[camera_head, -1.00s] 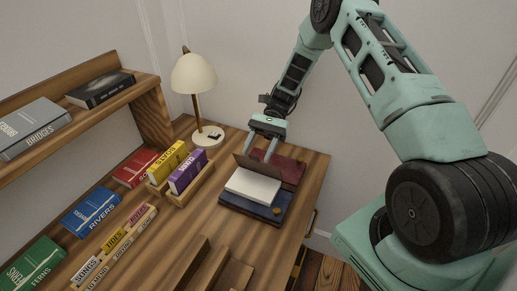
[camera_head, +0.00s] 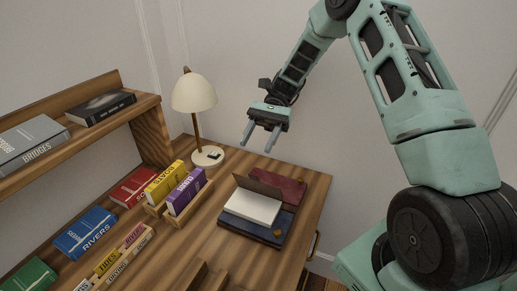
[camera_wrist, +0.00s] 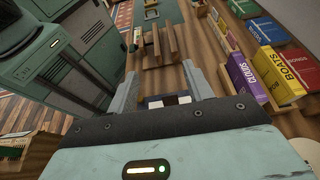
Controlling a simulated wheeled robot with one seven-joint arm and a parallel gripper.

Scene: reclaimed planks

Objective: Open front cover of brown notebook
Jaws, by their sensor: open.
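The brown notebook shows in the head view as a white page block (camera_head: 253,206) with its brown cover (camera_head: 257,187) raised at the back edge, tilted up from the pages. It lies on a blue book (camera_head: 268,230). My gripper (camera_head: 259,141) is open and empty in the air above and behind the notebook, apart from the cover. In the wrist view my gripper (camera_wrist: 162,72) shows its two fingers spread. A small white and dark patch shows between the finger bases there; I cannot tell what it is.
A maroon book (camera_head: 291,188) lies behind the notebook, close to the cover. A lamp (camera_head: 194,95) stands at the back. A wooden holder with yellow and purple books (camera_head: 186,192) is to the left. Bare desk lies between holder and notebook.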

